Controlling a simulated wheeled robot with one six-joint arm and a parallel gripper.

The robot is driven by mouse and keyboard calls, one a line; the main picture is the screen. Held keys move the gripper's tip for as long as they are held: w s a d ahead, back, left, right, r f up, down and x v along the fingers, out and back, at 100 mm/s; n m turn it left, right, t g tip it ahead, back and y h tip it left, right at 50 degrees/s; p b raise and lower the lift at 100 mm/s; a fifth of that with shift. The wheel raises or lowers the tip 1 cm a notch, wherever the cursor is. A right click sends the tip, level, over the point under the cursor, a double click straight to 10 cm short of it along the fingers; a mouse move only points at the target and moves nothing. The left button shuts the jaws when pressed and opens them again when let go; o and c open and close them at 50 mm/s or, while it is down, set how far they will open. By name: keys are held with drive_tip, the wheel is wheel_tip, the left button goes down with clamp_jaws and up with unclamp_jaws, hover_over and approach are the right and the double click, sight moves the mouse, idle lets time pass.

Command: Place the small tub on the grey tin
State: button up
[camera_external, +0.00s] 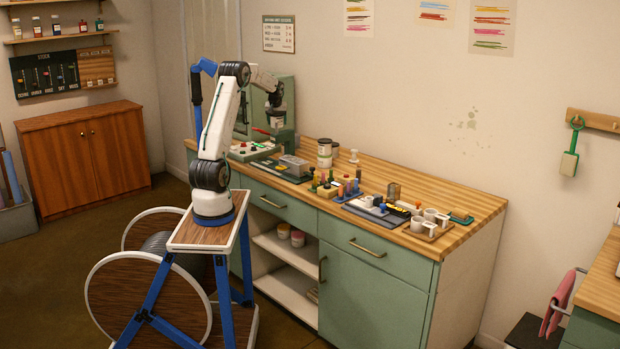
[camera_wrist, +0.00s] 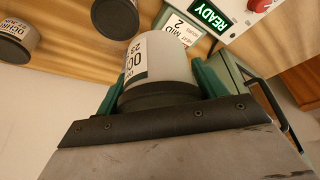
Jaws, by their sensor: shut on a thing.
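My gripper (camera_wrist: 160,82) is shut on a small white tub (camera_wrist: 170,55) with a dark lid and an ochre label. Its green fingers press on both sides of the tub. In the external view my gripper (camera_external: 276,104) hangs above the bench's left part, near the green machine.
A white control panel (camera_wrist: 232,14) with a READY sign is close to the held tub. A grey box (camera_external: 293,165), several pigment bottles and a tray of white cups (camera_external: 430,224) crowd the wooden worktop (camera_external: 465,203). The worktop's back strip is mostly clear.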

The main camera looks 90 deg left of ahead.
drive_tip(key=x, duration=0.3)
drive_tip(key=shift+w+d+f, duration=0.1)
drive_tip(key=shift+w+f, duration=0.2)
drive_tip(key=w+a, duration=0.2)
drive_tip(key=a, duration=0.2)
drive_tip(key=w+a+f, duration=0.1)
drive_tip(key=w+a, duration=0.2)
drive_tip(key=a, duration=0.1)
drive_tip(key=w+a, duration=0.3)
drive_tip(key=a, duration=0.1)
drive_tip(key=shift+a+f, duration=0.2)
drive_tip(key=shift+a, duration=0.05)
drive_tip(key=shift+f, duration=1.7)
drive_tip(key=shift+f, duration=0.1)
drive_tip(key=o, duration=1.2)
drive_tip(key=shift+f, duration=0.1)
drive_tip(key=v, duration=1.2)
drive_tip(key=shift+w, duration=0.1)
